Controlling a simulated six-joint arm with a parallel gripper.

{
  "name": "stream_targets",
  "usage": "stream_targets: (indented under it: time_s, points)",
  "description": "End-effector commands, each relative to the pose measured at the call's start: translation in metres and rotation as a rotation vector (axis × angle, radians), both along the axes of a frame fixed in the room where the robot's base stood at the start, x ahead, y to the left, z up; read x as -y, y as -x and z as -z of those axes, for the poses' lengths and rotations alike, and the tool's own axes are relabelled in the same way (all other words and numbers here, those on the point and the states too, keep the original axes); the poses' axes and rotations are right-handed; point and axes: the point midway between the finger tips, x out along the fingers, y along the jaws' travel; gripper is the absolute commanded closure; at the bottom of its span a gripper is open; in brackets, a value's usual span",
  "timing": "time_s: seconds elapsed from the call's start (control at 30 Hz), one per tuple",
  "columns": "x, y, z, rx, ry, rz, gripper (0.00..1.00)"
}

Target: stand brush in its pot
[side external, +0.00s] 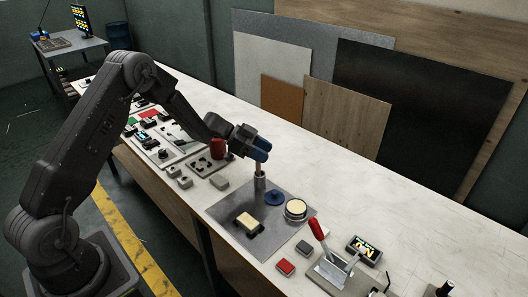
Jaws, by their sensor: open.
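A narrow grey cylinder that looks like the pot (260,184) stands upright near the back edge of a grey mat (228,212). A short tan shaft, seemingly the brush (258,167), rises upright from its top. How deep it sits and its lower end are hidden. My gripper (259,156), dark with blue fingers, is directly above, with its fingertips around or just over the top of the shaft. The jaws are open, though the gap between them is hard to see from here.
On the mat are a blue disc (275,197), a round tin with a cream top (295,209) and a yellowish block (248,223). A red-handled lever (318,229) stands to the right. A red cylinder (217,149) is close left of my gripper. The bench's back strip is clear.

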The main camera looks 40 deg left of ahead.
Motion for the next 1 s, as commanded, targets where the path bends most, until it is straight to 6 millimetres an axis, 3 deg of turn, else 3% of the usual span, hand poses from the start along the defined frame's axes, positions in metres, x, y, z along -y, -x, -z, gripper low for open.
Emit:
stream_targets:
  time_s: [0.6, 1.0]
  points:
    - [-0.092, 0.053, -0.051, 0.002, 0.0, -0.004, 0.53]
    - [-0.105, 0.061, -0.058, 0.0, 0.0, 0.0, 0.53]
